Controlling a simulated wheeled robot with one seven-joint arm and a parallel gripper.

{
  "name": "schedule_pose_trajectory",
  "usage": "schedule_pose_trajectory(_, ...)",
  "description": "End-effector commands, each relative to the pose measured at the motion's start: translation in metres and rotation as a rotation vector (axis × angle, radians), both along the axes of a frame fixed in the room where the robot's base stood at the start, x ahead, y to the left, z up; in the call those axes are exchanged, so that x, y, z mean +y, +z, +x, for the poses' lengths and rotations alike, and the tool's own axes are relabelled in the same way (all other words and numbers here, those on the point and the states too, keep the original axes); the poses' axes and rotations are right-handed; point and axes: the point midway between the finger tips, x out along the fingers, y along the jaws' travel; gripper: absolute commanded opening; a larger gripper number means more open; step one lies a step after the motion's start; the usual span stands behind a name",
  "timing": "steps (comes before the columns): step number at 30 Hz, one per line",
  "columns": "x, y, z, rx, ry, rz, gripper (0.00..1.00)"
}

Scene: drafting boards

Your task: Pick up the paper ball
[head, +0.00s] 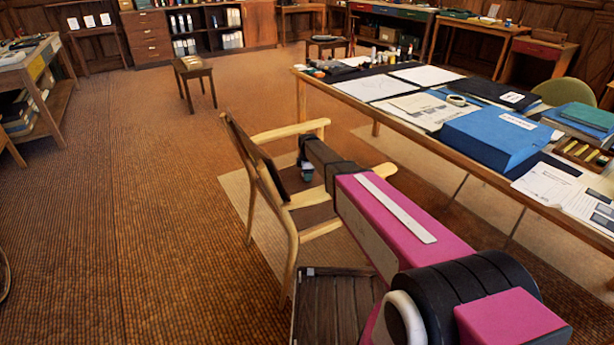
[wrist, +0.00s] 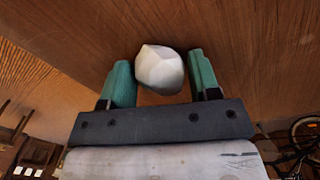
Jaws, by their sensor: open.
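The paper ball (wrist: 160,70) is white and faceted. In the wrist view it sits between the two green fingers of my gripper (wrist: 161,82), against a brown wooden surface. My gripper is open, and a narrow gap shows between the ball and the fingers on each side. In the head view my gripper (head: 306,172) is small and partly hidden by my arm, near the wooden armchair (head: 285,205). The paper ball cannot be made out in the head view.
A long table (head: 372,108) with papers, a blue box (head: 495,138) and bottles stands to the right of my arm. A small stool (head: 192,70) stands farther back. The carpeted floor (head: 130,190) on the left is largely clear.

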Motion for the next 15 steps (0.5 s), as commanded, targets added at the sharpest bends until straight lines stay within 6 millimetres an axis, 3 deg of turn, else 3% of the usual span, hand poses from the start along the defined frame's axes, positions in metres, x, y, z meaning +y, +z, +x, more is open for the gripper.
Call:
schedule_pose_trajectory(6,-0.0001,-0.0028,-0.0002,0.000,0.000,0.000,0.56)
schedule_pose_trajectory(7,-0.0001,-0.0027,-0.0001,0.000,0.000,0.000,0.53)
schedule_pose_trajectory(10,-0.0001,-0.0026,-0.0002,0.000,0.000,0.000,0.21)
schedule_pose_trajectory(15,-0.0001,-0.0026,-0.0002,0.000,-0.001,0.000,0.20)
